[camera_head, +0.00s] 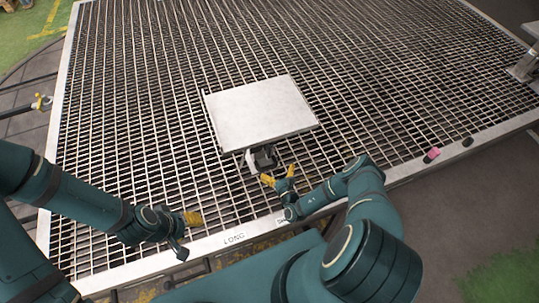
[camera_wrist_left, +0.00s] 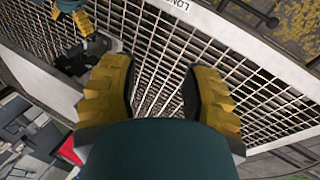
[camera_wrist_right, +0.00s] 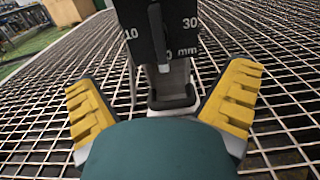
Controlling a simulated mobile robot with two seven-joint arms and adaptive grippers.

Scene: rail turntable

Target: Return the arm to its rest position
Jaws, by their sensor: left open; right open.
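My left arm comes in from the left in the head view. Its gripper (camera_head: 191,219) is over the front left of the grating, and the left wrist view shows its yellow fingers (camera_wrist_left: 160,95) apart with nothing between them. My right gripper (camera_head: 279,178) is near the middle of the grating, just in front of a small dark and light device (camera_head: 262,158). In the right wrist view its yellow fingers (camera_wrist_right: 162,105) are spread apart. The device, with a dark scale plate (camera_wrist_right: 168,30) marked 10, 30 and mm, stands ahead between them. I see no finger touching it.
A flat light-grey plate (camera_head: 260,112) stands over the grating behind the device. The metal grating (camera_head: 390,60) has a pale frame with a LONG label (camera_head: 234,239) at the front. A pink block (camera_head: 433,153) and dark pieces lie along the right frame edge. The grating's far part is clear.

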